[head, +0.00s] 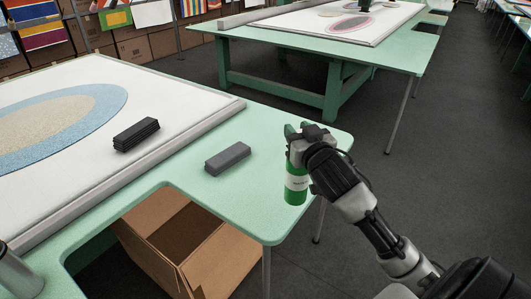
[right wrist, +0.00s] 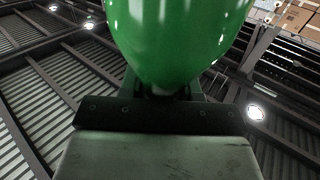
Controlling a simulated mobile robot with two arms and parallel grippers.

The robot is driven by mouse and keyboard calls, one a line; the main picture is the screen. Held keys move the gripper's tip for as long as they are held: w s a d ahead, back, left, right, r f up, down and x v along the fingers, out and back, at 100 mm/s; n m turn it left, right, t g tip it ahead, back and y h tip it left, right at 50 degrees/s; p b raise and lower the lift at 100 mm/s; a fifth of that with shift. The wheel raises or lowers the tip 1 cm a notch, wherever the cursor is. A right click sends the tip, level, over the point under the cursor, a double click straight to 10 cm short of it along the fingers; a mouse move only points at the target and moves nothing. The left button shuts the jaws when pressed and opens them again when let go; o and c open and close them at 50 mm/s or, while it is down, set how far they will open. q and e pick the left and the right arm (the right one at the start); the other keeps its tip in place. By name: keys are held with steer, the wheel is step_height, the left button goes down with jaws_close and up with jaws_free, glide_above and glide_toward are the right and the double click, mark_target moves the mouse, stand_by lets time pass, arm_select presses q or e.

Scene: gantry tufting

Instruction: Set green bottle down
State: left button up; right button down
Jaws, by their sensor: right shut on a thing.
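The green bottle (head: 296,188) has a pale label band and stands roughly upright in the head view, in front of the right corner of the near green table (head: 262,208). My right gripper (head: 303,150) is shut on its upper part and hides some of it. I cannot tell whether the bottle's base touches the table top or is above it. In the right wrist view the green bottle (right wrist: 180,40) fills the top middle, close to the gripper. My left gripper is not in view.
A grey block (head: 228,158) lies on the green table left of the bottle. A dark stack (head: 136,134) lies on the white tufting cloth (head: 175,100). An open cardboard box (head: 222,262) stands below the table's cut-out. Table top around the grey block is clear.

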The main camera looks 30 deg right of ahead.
mark_target(296, 180)
steer(key=w+f, duration=1)
steer(key=w, duration=0.1)
steer(key=shift+w+a+f+p, duration=0.25)
steer(key=shift+a+f+p, duration=0.1)
steer(key=shift+a+p, duration=0.05)
steer(key=c, duration=0.8)
jaws_free()
steer(key=shift+f, duration=0.15)
steer(key=b+v, duration=0.1)
steer(key=v, duration=1.1)
steer(key=shift+s, duration=0.1)
